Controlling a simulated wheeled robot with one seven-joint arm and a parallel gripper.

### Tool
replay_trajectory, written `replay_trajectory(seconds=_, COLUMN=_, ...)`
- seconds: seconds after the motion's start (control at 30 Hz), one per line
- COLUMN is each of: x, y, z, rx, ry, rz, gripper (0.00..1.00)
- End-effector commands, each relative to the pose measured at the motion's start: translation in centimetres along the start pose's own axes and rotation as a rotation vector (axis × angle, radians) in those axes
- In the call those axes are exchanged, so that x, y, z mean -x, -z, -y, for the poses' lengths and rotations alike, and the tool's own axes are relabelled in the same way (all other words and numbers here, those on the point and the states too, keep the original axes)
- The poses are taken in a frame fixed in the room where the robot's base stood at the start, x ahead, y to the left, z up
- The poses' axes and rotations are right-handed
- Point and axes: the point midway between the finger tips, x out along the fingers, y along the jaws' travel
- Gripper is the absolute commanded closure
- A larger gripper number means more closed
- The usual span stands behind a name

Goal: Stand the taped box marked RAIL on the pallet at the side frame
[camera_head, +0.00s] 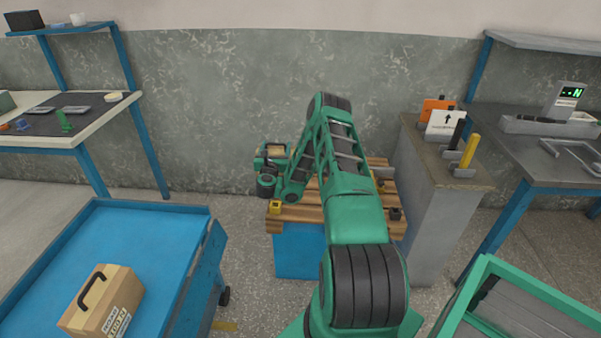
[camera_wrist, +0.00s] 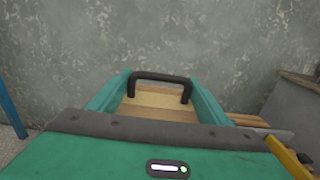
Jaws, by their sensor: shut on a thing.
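My gripper (camera_head: 272,153) is shut on a tan box with a black handle, at the back left of the pallet. In the wrist view the box's handle (camera_wrist: 160,78) and tan top (camera_wrist: 152,103) show between the green fingers. Its label is hidden, and I cannot tell whether it touches the pallet. The wooden pallet (camera_head: 312,212) lies on a blue base, with a yellow block (camera_head: 275,207) and a dark block (camera_head: 395,213) at its front corners. My arm covers its middle.
Another tan box (camera_head: 108,300) with a handle and a label too small to read stands on the blue cart (camera_head: 150,225) at the left. A grey cabinet (camera_head: 425,190) stands close right of the pallet. A green-rimmed bin (camera_head: 485,270) is at front right. The wall is behind.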

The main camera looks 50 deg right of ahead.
Motion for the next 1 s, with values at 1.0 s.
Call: replay_trajectory(seconds=1.0, x=-7.6, y=6.2, z=8.0, rx=-0.004, ry=0.002, rz=0.005, gripper=0.91)
